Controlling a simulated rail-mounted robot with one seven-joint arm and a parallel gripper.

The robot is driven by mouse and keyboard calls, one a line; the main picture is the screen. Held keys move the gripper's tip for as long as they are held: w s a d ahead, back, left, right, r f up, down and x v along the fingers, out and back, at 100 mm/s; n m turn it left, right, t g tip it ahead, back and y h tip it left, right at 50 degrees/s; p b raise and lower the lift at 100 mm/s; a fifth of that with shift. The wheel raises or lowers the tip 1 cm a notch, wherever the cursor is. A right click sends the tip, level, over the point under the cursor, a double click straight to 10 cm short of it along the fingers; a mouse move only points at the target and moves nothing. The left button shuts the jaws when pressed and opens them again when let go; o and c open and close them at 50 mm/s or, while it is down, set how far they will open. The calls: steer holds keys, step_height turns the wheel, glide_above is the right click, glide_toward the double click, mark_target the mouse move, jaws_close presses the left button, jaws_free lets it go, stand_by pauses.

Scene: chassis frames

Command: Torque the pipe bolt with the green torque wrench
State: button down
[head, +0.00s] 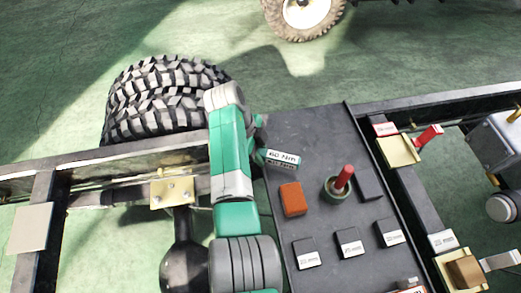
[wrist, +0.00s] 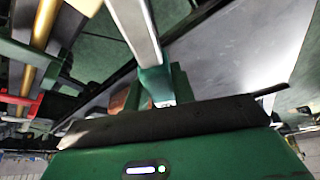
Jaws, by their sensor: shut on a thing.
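My gripper (wrist: 160,98) shows in the wrist view, where it appears shut on a pale metal bar with a green lower section (wrist: 135,28). This looks like the green torque wrench, though most of it is cut off or hidden. In the head view my green and white arm covers the gripper; only a bit of green shows beside the arm's right edge, near the 60 Nm label (head: 283,158). I cannot pick out the pipe bolt for certain. A brass plate with bolt heads (head: 172,191) sits on the chassis rail left of my arm.
A dark tray (head: 318,135) right of my arm holds an orange block (head: 293,199), a red-handled tool in a green cup (head: 341,184) and several labelled black blocks (head: 349,243). A brass bracket with a red part (head: 400,150) is on the right rail. Tyres (head: 165,100) stand behind.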

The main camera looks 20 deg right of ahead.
steer(key=shift+r, duration=0.1)
steer(key=s+m, duration=0.1)
steer(key=s+a+m+g+p, duration=0.1)
steer(key=shift+s+a+m+y, duration=0.1)
steer(key=shift+a+m+y, duration=0.2)
stand_by(0.3)
steer(key=shift+w+d+n, duration=0.3)
steer(key=shift+w+n, duration=0.1)
steer(key=shift+w+d+n+t+b, duration=0.4)
steer(key=shift+w+d+n+b, duration=0.15)
steer(key=shift+n, duration=0.25)
steer(key=shift+a, duration=0.1)
steer(key=shift+r+p, duration=1.35)
steer(key=shift+r, duration=0.1)
